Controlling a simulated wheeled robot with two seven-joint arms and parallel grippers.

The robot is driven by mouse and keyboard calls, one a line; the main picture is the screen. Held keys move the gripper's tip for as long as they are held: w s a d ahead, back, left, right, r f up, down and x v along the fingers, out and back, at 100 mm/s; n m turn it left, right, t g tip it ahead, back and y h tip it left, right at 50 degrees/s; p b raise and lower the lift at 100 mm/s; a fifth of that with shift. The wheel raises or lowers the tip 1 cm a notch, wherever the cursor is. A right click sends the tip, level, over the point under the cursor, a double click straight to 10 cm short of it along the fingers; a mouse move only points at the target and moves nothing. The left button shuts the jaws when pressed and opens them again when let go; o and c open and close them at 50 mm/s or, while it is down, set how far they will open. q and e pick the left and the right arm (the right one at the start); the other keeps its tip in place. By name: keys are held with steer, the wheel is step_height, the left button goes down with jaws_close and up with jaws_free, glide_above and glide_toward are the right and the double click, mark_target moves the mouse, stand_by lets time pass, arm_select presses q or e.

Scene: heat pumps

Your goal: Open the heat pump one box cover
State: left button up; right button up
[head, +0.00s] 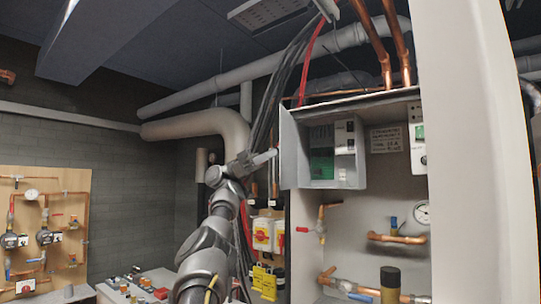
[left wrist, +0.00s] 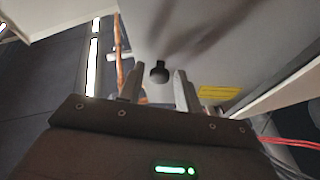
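The heat pump box (head: 347,172) hangs in the upper left of the pale cabinet. Its green and white inner parts are exposed in the head view. A grey panel (head: 292,152), seemingly its cover, stands out from the box's left edge, turned outward. My left gripper (head: 268,157) is just left of this panel. In the left wrist view my left gripper (left wrist: 160,80) has its fingers apart. A round black knob (left wrist: 159,72) on a pale surface (left wrist: 215,45) shows between the fingertips; I cannot tell whether they touch it. My right gripper is not in view.
Copper pipes, valves and a gauge (head: 423,212) fill the cabinet below the box. Red-yellow switches (head: 265,235) and cables (head: 287,85) are close to my left arm. A large pale panel (head: 470,150) blocks the right side.

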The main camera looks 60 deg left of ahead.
mark_target(282, 135)
arm_select(q)
steer(key=shift+o, duration=0.7)
step_height(282, 135, up, 4)
steer(key=shift+a+f+p, duration=0.1)
steer(key=shift+f+p, duration=0.15)
steer(key=shift+p, duration=0.95)
steer(key=shift+s+d+r+b, duration=0.1)
steer(key=shift+s+d+b, duration=0.25)
steer(key=shift+b, duration=0.6)
steer(key=s+d+r+b, duration=0.6)
steer(key=d+r, duration=0.3)
steer(key=d, duration=0.2)
steer(key=shift+d+r+b, duration=0.15)
steer(key=shift+d+b, duration=0.25)
steer(key=shift+b, duration=0.3)
